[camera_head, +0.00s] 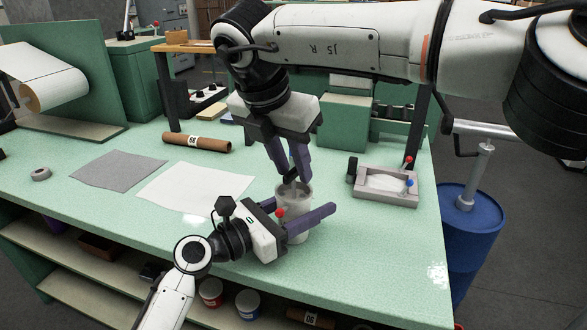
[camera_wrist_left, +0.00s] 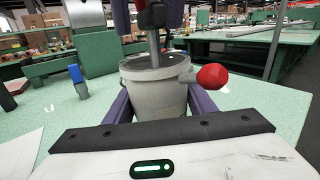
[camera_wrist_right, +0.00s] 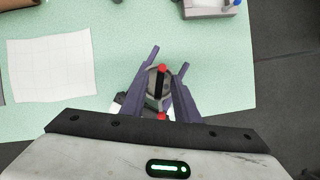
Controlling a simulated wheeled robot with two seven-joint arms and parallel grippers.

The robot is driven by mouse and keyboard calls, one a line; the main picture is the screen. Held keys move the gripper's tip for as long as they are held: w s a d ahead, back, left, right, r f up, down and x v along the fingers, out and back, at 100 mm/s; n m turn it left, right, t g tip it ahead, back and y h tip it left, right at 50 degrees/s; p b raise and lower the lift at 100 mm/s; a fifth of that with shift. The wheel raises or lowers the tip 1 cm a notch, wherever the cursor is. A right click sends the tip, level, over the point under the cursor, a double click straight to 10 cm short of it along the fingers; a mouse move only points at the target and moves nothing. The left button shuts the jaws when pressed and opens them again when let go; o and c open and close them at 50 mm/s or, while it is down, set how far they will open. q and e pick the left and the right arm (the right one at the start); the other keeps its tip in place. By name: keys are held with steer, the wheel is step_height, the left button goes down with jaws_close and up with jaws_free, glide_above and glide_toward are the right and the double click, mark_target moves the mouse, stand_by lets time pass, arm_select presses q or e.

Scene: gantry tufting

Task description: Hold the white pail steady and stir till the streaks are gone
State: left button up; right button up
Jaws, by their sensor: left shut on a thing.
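The white pail (camera_head: 298,222) stands upright on the green bench near its front edge, and looks pale grey in the left wrist view (camera_wrist_left: 155,96). My left gripper (camera_head: 307,207) is shut around its body, one finger on each side. A stirrer with a grey shaft (camera_wrist_left: 154,48) and a dark handle (camera_head: 291,175) stands in the pail. My right gripper (camera_head: 292,177) points down above the pail with its fingers on either side of the handle; whether they press on it is unclear. A red knob (camera_wrist_left: 212,77) is beside the pail rim.
A grey tray (camera_head: 385,200) with red and blue knobs lies to the right. White (camera_head: 190,190) and grey (camera_head: 118,171) sheets and a brown roll (camera_head: 196,143) lie to the left. A blue drum (camera_head: 470,235) stands beyond the bench's right edge.

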steer(key=shift+x, duration=0.75)
jaws_close()
steer(key=shift+n, duration=0.4)
steer(key=n+y, duration=0.1)
steer(key=n, duration=0.2)
steer(key=shift+n+t+y, duration=0.3)
steer(key=shift+n+y, duration=0.1)
steer(key=n+y, duration=0.1)
steer(key=n, duration=0.2)
steer(key=shift+n, duration=0.3)
steer(key=n+y, duration=0.1)
steer(key=n, duration=0.2)
steer(key=n+g+y, duration=0.1)
steer(key=n, duration=0.2)
steer(key=shift+y, duration=0.3)
steer(key=n+g, duration=0.1)
steer(key=n, duration=0.2)
steer(key=n+g+y, duration=0.1)
steer(key=n, duration=0.2)
steer(key=shift+n, duration=0.3)
